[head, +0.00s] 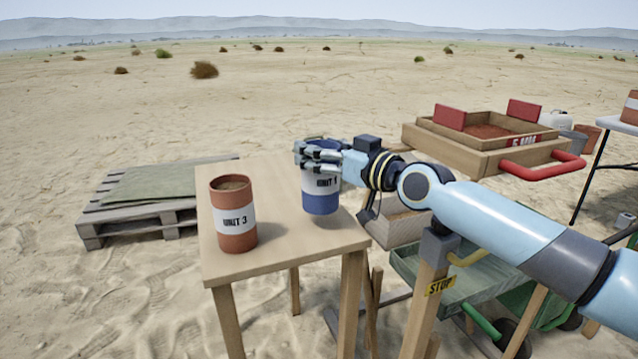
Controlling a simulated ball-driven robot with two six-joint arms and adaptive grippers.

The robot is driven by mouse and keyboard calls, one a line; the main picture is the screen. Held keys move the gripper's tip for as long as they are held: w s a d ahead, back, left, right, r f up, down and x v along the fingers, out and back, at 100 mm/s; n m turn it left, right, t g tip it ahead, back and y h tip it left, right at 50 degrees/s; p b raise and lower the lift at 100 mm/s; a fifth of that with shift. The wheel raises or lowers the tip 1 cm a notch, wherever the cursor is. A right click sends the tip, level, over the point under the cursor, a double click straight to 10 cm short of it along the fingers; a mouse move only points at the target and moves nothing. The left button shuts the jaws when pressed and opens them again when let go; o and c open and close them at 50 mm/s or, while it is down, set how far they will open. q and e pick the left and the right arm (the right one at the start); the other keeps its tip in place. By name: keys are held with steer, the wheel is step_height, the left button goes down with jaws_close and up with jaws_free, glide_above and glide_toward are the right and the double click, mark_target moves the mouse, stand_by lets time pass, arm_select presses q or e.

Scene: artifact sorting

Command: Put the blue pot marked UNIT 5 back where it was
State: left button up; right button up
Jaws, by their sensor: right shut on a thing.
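A blue pot (321,202) with a white band stands upright at the right side of the small wooden table (285,225). Its band reads UNIT and a digit that looks like 1, but it is small and hard to read. My right gripper (318,155) comes in from the right and is shut around the pot's upper part, hiding much of its rim. The pot's base is at or just over the tabletop; I cannot tell if it touches. My left gripper is not in view.
A red-brown pot (233,240) marked UNIT 3 stands on the table's left part. A wooden pallet (95,228) with a green mat lies behind left. A sieve box (450,155) with red handles and a green cart (465,285) stand right.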

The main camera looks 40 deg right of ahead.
mark_target(320, 193)
step_height(320, 193, down, 4)
steer(key=b, duration=0.3)
steer(key=shift+w+a+f, duration=0.1)
steer(key=shift+a+f, duration=0.05)
steer(key=shift+f, duration=0.05)
steer(key=shift+r, duration=0.15)
steer(key=shift+f, duration=0.25)
steer(key=o, duration=1.7)
steer(key=shift+r, duration=0.1)
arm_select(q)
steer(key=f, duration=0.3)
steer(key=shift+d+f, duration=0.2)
arm_select(e)
steer(key=shift+o, duration=0.2)
